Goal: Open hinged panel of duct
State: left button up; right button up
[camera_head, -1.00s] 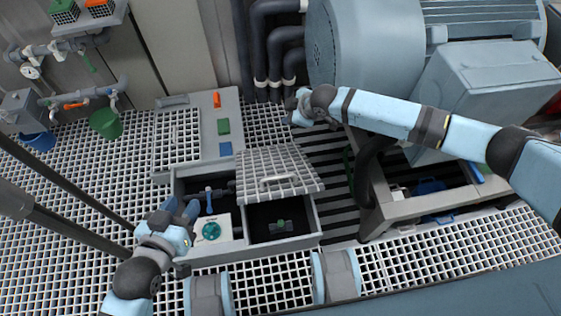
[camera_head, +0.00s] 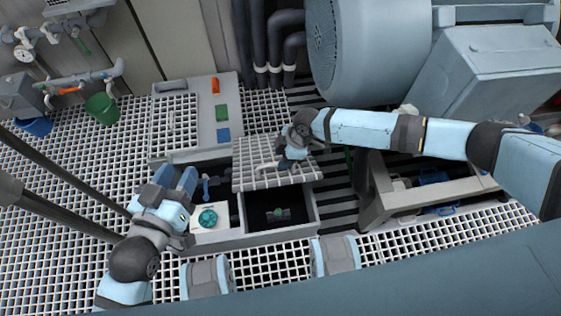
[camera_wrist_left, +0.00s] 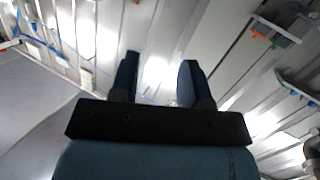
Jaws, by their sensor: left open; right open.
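The hinged panel (camera_head: 250,179) is a pale gridded plate at the back of the duct (camera_head: 285,236). It is raised, leaving the front right compartment uncovered, with a dark inside and a small green-marked part (camera_head: 279,213). A pale handle (camera_head: 265,165) on the panel is partly hidden. My right gripper (camera_head: 288,160) is over the panel's right half, close to the handle; I cannot tell if it touches. It is open, its fingers partly hidden. My left gripper (camera_head: 176,182) is open and empty at the duct's left side; its spread fingers show in the left wrist view (camera_wrist_left: 158,80).
A white box with a round teal knob (camera_head: 208,217) sits in the left compartment. A grey plate with orange, green and blue blocks (camera_head: 222,112) lies behind. The large motor (camera_head: 365,50) and its stand (camera_head: 385,205) limit room on the right. Grated floor lies in front.

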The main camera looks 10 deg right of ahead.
pick_arm(q)
jog(key=shift+w+d+r+t+h, duration=0.1)
jog(key=shift+d+r+t+h, duration=0.25)
jog(key=shift+r, duration=0.4)
pick_arm(e)
jog(key=shift+x, duration=1.25)
